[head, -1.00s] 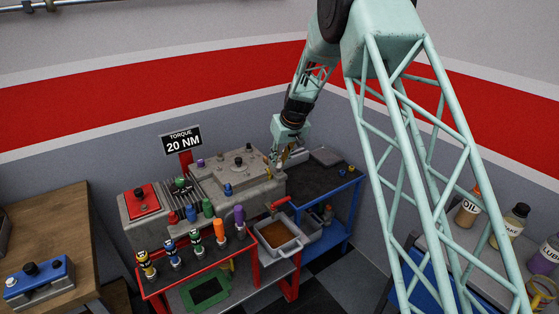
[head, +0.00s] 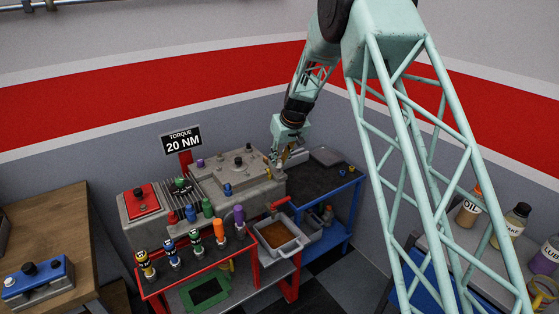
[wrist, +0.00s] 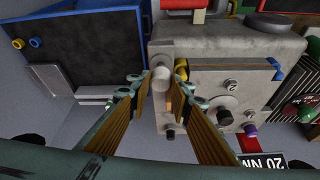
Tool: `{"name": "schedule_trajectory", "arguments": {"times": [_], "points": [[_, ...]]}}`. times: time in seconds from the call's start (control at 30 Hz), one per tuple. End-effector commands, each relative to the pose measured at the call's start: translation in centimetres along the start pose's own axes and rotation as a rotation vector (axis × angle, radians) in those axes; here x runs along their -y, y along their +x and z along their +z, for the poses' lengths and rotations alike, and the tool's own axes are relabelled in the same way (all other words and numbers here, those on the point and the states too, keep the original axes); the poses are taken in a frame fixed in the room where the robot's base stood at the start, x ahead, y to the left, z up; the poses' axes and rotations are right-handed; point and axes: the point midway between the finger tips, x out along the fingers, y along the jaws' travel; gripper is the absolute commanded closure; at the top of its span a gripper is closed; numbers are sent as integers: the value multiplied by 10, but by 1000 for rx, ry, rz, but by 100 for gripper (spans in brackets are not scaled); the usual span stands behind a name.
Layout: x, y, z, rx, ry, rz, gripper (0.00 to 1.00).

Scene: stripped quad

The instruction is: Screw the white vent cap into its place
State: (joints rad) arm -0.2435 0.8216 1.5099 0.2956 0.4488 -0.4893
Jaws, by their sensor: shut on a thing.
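The white vent cap (wrist: 160,78) shows in the wrist view between the fingertips of my gripper (wrist: 161,90), which is shut on it. The cap is at the corner of the grey engine casing (wrist: 203,52). Whether its lower end is in a hole or only resting on the casing is hidden. In the head view my gripper (head: 277,160) is at the back right end of the casing (head: 262,187), and the cap is too small and covered to make out there.
A blue-framed cart with a dark top (head: 322,178) stands right of the casing. A red bench (head: 195,262) in front holds several coloured tools. A drip tray (head: 280,238) sits below a red-handled tap. A torque sign (head: 181,141) reads 20 NM.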

Motion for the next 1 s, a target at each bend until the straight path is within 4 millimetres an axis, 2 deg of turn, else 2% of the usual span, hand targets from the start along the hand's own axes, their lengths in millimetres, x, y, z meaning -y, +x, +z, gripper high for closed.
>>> {"name": "schedule_trajectory", "arguments": {"times": [1.0], "points": [[0,14,6,0,0,0,94]]}}
